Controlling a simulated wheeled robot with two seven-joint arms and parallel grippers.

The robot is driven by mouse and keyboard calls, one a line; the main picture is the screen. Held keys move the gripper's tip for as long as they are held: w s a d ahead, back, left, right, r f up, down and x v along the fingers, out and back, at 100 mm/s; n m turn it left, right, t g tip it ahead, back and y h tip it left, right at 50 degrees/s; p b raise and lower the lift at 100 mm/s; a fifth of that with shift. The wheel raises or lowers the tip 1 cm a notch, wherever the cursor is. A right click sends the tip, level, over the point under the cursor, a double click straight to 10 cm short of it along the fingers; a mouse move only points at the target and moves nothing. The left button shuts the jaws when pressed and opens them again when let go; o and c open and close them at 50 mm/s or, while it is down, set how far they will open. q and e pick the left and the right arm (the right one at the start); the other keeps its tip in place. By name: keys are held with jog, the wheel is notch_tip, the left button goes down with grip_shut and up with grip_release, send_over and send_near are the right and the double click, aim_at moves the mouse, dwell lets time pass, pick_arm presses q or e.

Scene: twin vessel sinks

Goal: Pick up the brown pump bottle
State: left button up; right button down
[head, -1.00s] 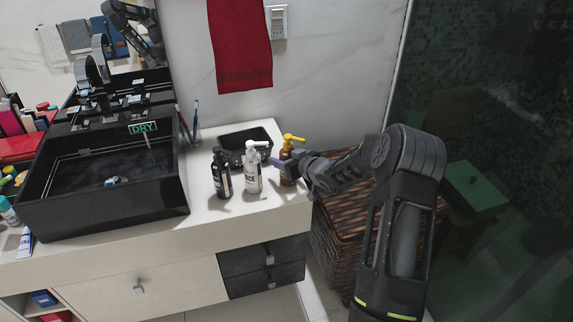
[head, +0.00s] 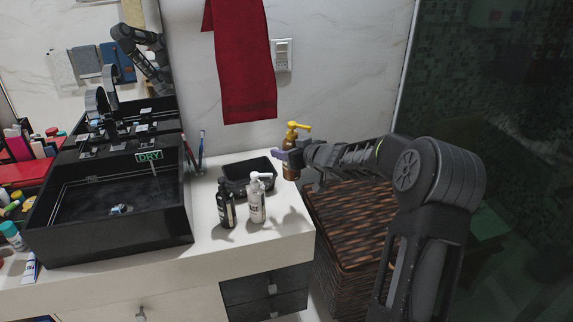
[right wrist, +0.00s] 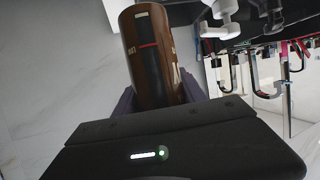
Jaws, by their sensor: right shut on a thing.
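The brown pump bottle (head: 291,160) has a yellow pump top and hangs upright in the air above the right end of the counter. My right gripper (head: 290,158) comes in from the right and is shut on its body. In the right wrist view the brown bottle (right wrist: 155,55) fills the space between the fingers, with a dark label and a red line facing the camera. My left gripper is not in view.
A black pump bottle (head: 226,203) and a white pump bottle (head: 257,201) stand on the counter (head: 280,232). Behind them is a black tray (head: 236,181). A black vessel sink (head: 110,235) is at left. A wicker basket (head: 350,215) stands right of the counter. A red towel (head: 240,65) hangs above.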

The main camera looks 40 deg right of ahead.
notch_tip(320, 180, up, 3)
jog(key=shift+r+p, duration=0.2)
jog(key=shift+p, duration=0.2)
dwell(0.4)
